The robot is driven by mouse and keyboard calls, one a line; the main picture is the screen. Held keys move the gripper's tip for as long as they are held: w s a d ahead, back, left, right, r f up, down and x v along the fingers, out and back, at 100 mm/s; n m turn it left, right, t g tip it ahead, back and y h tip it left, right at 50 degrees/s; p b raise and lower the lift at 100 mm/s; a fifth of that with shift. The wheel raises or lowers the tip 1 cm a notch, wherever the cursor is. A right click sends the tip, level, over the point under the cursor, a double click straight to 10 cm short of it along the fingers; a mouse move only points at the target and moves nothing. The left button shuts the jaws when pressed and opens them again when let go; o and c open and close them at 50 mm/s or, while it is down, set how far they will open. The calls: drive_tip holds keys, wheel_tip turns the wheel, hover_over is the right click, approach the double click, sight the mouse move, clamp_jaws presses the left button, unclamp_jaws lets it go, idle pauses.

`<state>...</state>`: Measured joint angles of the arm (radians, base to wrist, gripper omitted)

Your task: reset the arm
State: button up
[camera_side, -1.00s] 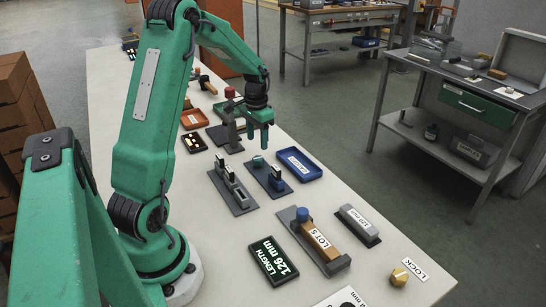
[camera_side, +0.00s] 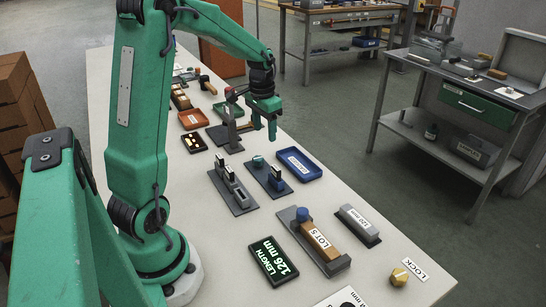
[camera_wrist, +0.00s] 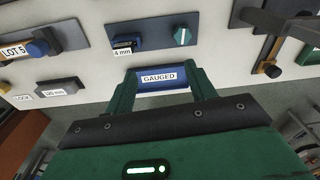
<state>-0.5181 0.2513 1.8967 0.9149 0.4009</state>
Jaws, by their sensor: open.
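My green arm reaches out over the white table (camera_side: 215,285). My gripper (camera_side: 264,137) hangs above the table, beyond the blue tray, with its fingers apart and nothing between them. In the wrist view my gripper's two green fingers (camera_wrist: 165,85) stand either side of the blue tray (camera_wrist: 150,86) labelled GAUGED, which lies below them on the table. The blue tray also shows in the side view (camera_side: 312,176).
Near my gripper are a dark upright stand (camera_side: 231,132), a grey plate with a teal knob (camera_side: 258,161) and an orange tray (camera_side: 192,119). Nearer are a LOT 5 block (camera_side: 320,239), a display reading 126 mm (camera_side: 274,260) and a brass nut (camera_side: 399,277).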

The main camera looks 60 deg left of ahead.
drive_tip(key=s+d+r+t, duration=0.2)
drive_tip(key=s+d+r, duration=0.3)
drive_tip(key=d+r, duration=0.5)
drive_tip(key=s+d+m+t, duration=0.1)
drive_tip(key=s+d+t, duration=0.1)
drive_tip(key=s+d, duration=0.8)
drive_tip(key=shift+d+t, duration=0.4)
drive_tip(key=shift+d, duration=0.25)
